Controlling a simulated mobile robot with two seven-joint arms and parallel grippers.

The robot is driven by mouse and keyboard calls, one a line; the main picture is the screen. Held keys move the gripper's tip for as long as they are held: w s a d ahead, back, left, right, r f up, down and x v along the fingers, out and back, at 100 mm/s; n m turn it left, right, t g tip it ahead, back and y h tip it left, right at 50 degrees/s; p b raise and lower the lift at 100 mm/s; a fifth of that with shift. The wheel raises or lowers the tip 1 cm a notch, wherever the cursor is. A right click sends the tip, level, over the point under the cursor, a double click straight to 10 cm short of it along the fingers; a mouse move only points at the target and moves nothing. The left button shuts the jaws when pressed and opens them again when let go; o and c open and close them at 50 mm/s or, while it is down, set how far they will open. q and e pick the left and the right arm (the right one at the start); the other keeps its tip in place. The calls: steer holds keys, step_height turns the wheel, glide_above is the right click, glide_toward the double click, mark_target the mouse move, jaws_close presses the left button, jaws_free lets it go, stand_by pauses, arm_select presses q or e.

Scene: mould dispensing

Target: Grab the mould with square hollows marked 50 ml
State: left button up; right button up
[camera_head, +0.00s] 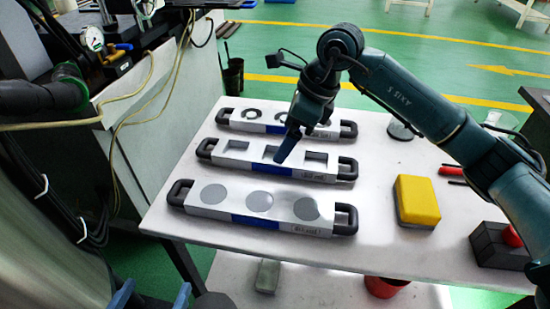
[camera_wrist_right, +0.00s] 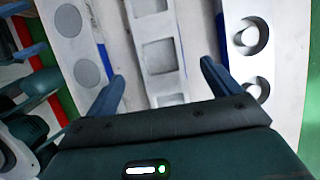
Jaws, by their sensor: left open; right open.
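The mould with square hollows (camera_head: 250,156) is the middle of three moulds on the white table; it has black end handles and a blue section. Its label is too small to read surely. My right gripper (camera_head: 288,143) is above its middle, partly hiding the central hollow. In the right wrist view the mould (camera_wrist_right: 155,27) runs between the open, empty fingers of the right gripper (camera_wrist_right: 162,70); contact cannot be told. My left gripper (camera_head: 152,295) is open at the bottom left of the head view, away from the moulds, only its blue tips showing.
A mould with round discs (camera_head: 230,201) lies in front and a mould with ring hollows (camera_head: 232,124) behind, both close. A yellow block (camera_head: 417,200) and a dark box (camera_head: 497,246) are to the right. A machine (camera_head: 150,95) stands left of the table.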

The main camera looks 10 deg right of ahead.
mark_target(271, 160)
steer(key=x, duration=0.5)
steer(key=shift+a+f, duration=0.1)
steer(key=shift+f, duration=0.05)
steer(key=c, duration=1.6)
steer(key=shift+w+r, duration=0.1)
steer(key=shift+r, duration=0.15)
steer(key=shift+c, duration=0.2)
